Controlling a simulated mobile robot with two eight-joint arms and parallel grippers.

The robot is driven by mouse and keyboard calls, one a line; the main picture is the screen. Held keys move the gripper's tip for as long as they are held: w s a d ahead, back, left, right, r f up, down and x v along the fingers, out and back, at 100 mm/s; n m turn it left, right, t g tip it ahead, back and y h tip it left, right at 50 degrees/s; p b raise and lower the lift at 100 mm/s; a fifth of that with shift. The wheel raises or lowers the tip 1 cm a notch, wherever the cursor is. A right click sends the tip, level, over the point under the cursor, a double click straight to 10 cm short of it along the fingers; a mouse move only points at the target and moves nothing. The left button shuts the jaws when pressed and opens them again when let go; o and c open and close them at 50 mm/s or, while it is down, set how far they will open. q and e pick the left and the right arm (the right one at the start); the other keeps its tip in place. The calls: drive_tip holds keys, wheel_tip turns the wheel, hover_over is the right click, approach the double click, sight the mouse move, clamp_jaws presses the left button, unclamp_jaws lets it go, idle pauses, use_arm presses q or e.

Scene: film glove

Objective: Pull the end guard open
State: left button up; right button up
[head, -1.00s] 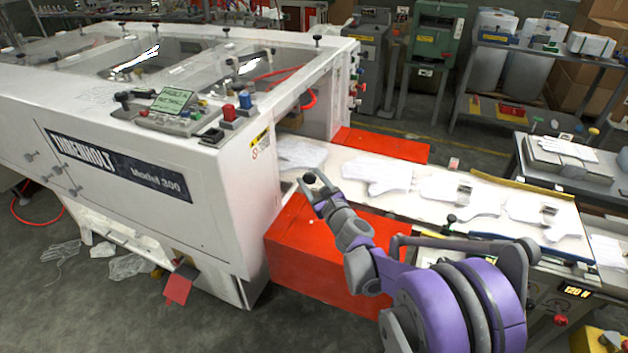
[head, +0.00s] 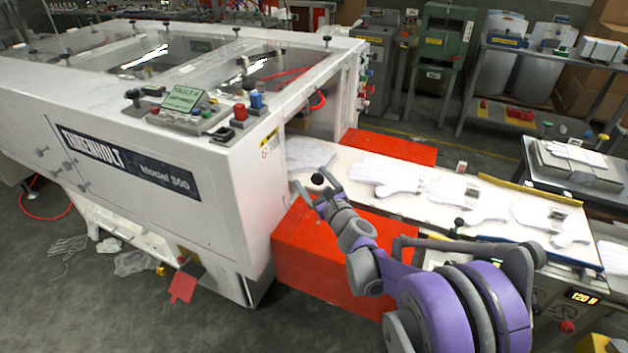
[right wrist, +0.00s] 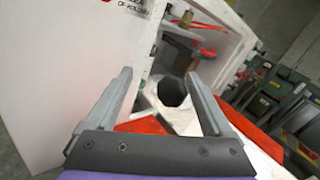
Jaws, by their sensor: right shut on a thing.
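The end of the white machine has an open bay above the conveyor, with a red cover (head: 325,250) low on the near side. I cannot tell for sure which part is the end guard. A round black knob (head: 318,179) stands above the red cover, beside the machine's end wall. My right gripper (head: 310,187) is at this knob, its fingers on either side of it. In the right wrist view, a dark round knob end (right wrist: 172,91) shows between the two grey fingers. The gripper is shut on the knob. My left gripper is not in view.
A conveyor (head: 350,157) with white gloves runs from the bay to the right. A second red cover (head: 390,147) is on its far side. A control panel (head: 185,115) sits on the machine top.

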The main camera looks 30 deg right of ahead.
drive_tip(key=shift+f, duration=0.1)
drive_tip(key=s+a+p, duration=0.3)
drive_tip(key=s+a, duration=0.5)
drive_tip(key=s, duration=0.1)
drive_tip(key=shift+a, duration=0.2)
idle(1.0)
idle(0.4)
drive_tip(key=s, duration=1)
drive_tip(key=shift+s+b, duration=0.4)
drive_tip(key=shift+b, duration=0.05)
